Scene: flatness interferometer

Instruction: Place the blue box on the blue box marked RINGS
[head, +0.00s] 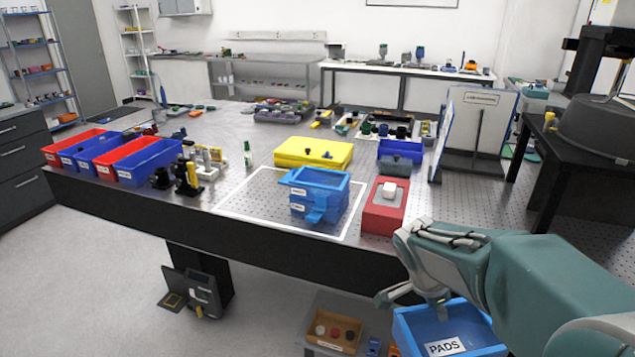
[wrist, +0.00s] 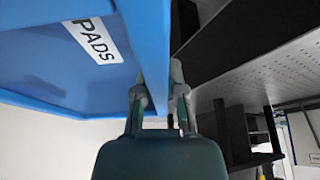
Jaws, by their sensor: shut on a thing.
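A blue box labelled PADS (head: 418,330) is in my gripper at the lower right of the head view, in front of the table's near edge and below its top. My gripper (wrist: 158,95) is shut on the box's wall in the wrist view, where the blue box (wrist: 60,65) fills the upper left. Two stacked blue boxes (head: 325,182) stand inside a white outlined square on the table, to the left of and beyond my gripper. Each has a small white label, too small to read, so I cannot tell which is RINGS.
A red box (head: 383,213) with a white block on top stands right of the stack. A yellow case (head: 313,150) lies behind it. Red and blue bins (head: 150,160) line the table's left end. Bare outlined surface (head: 250,195) lies left of the stack.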

